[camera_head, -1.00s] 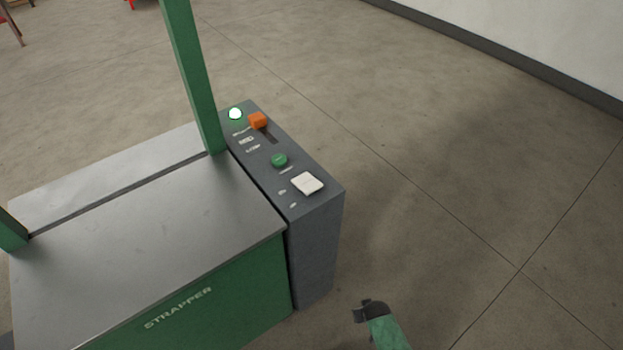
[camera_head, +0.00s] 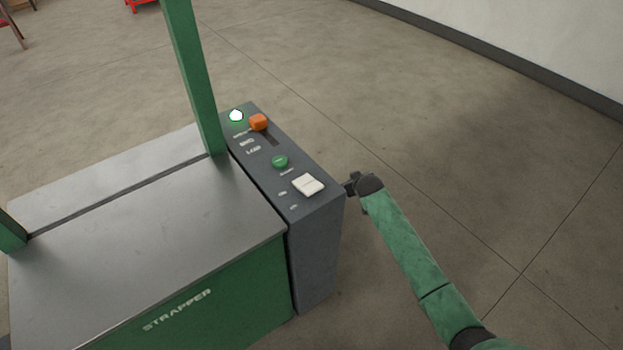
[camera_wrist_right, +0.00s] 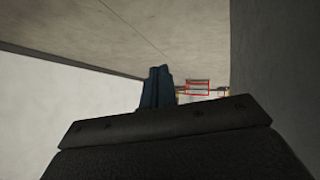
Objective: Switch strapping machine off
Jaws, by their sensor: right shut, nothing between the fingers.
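The strapping machine (camera_head: 180,318) has a green body, a steel top and a green arch. Its dark grey control panel (camera_head: 300,210) is on its right side. On the panel are a lit white-green lamp (camera_head: 236,116), an orange slider knob (camera_head: 258,122) at the far end of its slot, a green round button (camera_head: 280,161) and a white rocker switch (camera_head: 308,185). My right gripper (camera_head: 348,187) is just right of the panel's edge, near the white switch; contact cannot be told. In the wrist view its fingers (camera_wrist_right: 160,88) are together and empty. My left gripper is not in view.
Open concrete floor (camera_head: 470,130) lies to the right of the machine. A pale wall (camera_head: 550,40) stands at the upper right. Red objects (camera_head: 138,3) stand far back; a red frame (camera_wrist_right: 198,87) shows in the wrist view.

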